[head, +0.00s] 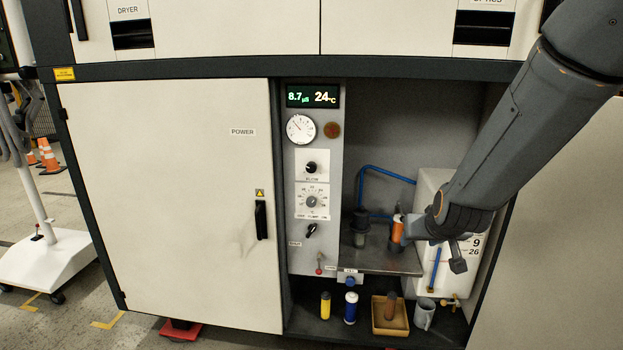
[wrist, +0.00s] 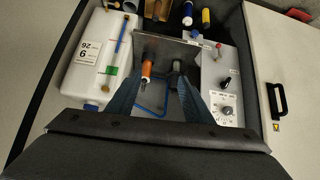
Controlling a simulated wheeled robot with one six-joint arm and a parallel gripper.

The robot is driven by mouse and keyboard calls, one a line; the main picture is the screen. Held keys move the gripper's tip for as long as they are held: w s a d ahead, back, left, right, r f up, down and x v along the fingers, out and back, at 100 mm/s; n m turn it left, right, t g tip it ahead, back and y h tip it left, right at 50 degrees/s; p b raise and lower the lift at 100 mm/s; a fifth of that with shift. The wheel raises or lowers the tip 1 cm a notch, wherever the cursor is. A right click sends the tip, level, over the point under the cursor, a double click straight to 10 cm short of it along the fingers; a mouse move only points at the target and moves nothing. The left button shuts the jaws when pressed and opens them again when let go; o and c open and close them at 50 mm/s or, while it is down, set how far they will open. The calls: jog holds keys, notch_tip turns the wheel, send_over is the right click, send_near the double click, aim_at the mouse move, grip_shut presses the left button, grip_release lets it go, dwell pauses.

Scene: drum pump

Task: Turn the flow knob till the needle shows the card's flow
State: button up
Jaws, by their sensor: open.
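The control panel (head: 290,215) carries a round white gauge (head: 300,129) with a thin needle pointing to the upper left; its figures are too small to read. Below it is a black knob (head: 311,167) with a label I read only doubtfully as flow. Further down are a scaled dial knob (head: 311,201), also in the wrist view (wrist: 226,111), and another black knob (head: 310,230).
An orange cylinder (head: 397,230) and a grey one (head: 360,229) stand at the metal shelf (head: 375,262), near blue tubing (head: 385,170). A white tank (head: 430,190) stands right. A red-tipped lever (head: 319,262) is low on the panel. The POWER door (head: 170,200) is shut.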

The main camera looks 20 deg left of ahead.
jog(key=w+a+r+n+t+y+b, duration=0.1)
jog(key=w+a+n+t+y+b, duration=0.15)
jog(key=w+a+t, duration=0.75)
jog(key=t+y+b, duration=0.2)
jog(key=t+b, duration=0.1)
jog(key=b, duration=0.1)
send_near(311, 171)
jog(key=w+r, duration=0.1)
jog(key=w, duration=0.1)
jog(key=shift+h, duration=0.25)
jog(key=x, duration=0.7)
jog(key=shift+a, duration=0.35)
jog(key=c, duration=1.1)
